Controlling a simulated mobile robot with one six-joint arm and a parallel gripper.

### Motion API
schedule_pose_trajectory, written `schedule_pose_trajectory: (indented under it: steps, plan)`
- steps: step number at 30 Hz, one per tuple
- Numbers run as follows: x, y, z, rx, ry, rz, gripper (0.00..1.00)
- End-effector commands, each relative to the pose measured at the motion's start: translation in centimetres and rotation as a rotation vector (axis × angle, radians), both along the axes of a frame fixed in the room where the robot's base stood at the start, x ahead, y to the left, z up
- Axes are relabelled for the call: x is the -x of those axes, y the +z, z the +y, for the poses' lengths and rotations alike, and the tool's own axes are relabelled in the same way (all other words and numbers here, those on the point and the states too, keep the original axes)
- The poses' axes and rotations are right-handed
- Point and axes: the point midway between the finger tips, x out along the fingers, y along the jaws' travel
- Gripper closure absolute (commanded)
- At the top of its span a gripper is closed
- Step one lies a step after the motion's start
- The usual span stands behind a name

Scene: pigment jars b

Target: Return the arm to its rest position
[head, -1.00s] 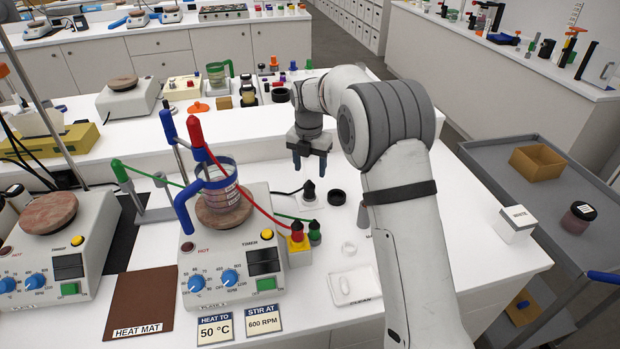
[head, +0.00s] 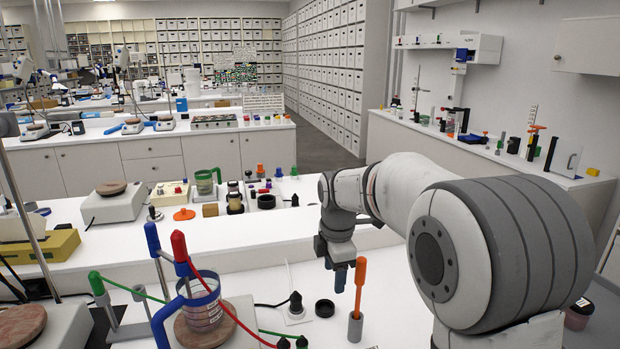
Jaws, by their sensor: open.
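My gripper (head: 340,278) hangs from my arm in the right half of the head view. Its fingers point down above the white bench, and nothing shows between them. The fingers overlap from this angle, so the gap between them is hard to see. An orange-handled tool (head: 358,288) stands upright in a grey holder just right of and in front of the gripper.
A beaker with a blue rim (head: 203,302) stands on a hot plate at the left, with red and blue clamp arms around it. A dark-topped probe on a white pad (head: 295,303) stands left of the ring. Jars and a green-handled beaker (head: 205,182) stand behind.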

Motion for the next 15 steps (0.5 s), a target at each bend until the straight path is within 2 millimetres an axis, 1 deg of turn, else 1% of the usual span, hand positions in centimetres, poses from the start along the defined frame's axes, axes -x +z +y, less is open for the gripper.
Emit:
schedule_pose_trajectory:
  steps: [1, 5, 7, 11, 12, 15]
  plan:
    - [2.0, 1.0, -1.2, -0.017, -0.122, -0.014, 0.44]
    - [6.4, 2.1, -3.7, -0.065, -0.443, -0.038, 0.44]
    - [9.0, 2.5, -4.8, -0.096, -0.617, -0.052, 0.44]
    - [14.1, 2.6, -6.9, -0.158, -0.957, -0.074, 0.44]
    - [15.6, 2.4, -7.4, -0.181, -1.061, -0.082, 0.44]
    - [19.3, 1.7, -8.5, -0.233, -1.309, -0.095, 0.44]
